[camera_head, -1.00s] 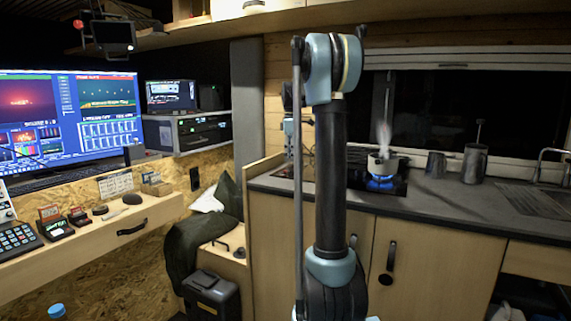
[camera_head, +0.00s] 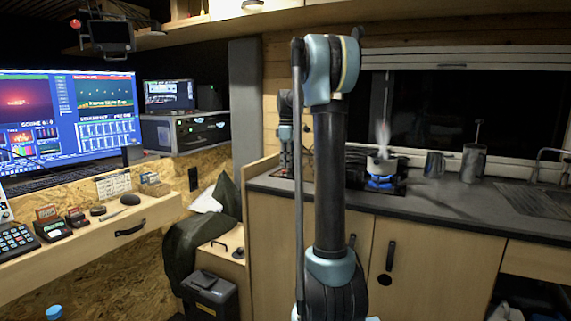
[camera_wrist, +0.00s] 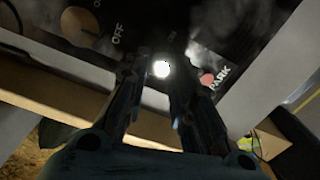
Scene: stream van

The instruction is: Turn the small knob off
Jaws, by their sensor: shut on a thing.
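In the wrist view my gripper (camera_wrist: 158,82) points at a dark control panel (camera_wrist: 200,30). Its two fingers stand either side of a small, bright white round spot, which I take to be on the small knob (camera_wrist: 161,69). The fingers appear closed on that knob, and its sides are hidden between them. An OFF label (camera_wrist: 117,34) lies to the left of the fingertips and a PARK label (camera_wrist: 220,78) to the right. In the head view the end of my arm reaches down at the left end of the counter; the fingertips there are too small to make out.
A larger round knob (camera_wrist: 82,26) sits at the upper left of the panel. A red dot (camera_wrist: 207,79) lies beside PARK. In the head view a steaming pot (camera_head: 381,164) stands over a blue flame (camera_head: 380,182). Metal jugs (camera_head: 473,163) stand on the counter (camera_head: 440,198).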

